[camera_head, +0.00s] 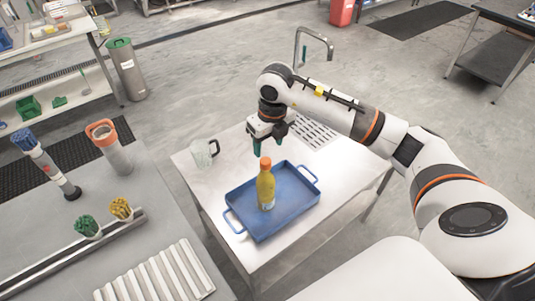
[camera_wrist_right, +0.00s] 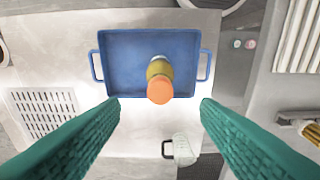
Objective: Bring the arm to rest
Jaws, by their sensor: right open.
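My right arm reaches in from the right in the head view. My right gripper (camera_head: 267,147) has green fingers and hangs above the white table, just behind the bottle. In the right wrist view the fingers of my right gripper (camera_wrist_right: 160,105) are wide apart with nothing between them. A yellow bottle (camera_head: 266,188) with an orange cap stands upright in a blue tray (camera_head: 290,213). The bottle (camera_wrist_right: 158,70) also shows from above in the right wrist view, inside the tray (camera_wrist_right: 122,62), apart from the fingers. My left gripper is not in view.
A clear pitcher (camera_head: 202,153) with a dark handle stands on the white table (camera_head: 225,172), left of the tray. A metal grate and tap (camera_head: 314,45) are behind.

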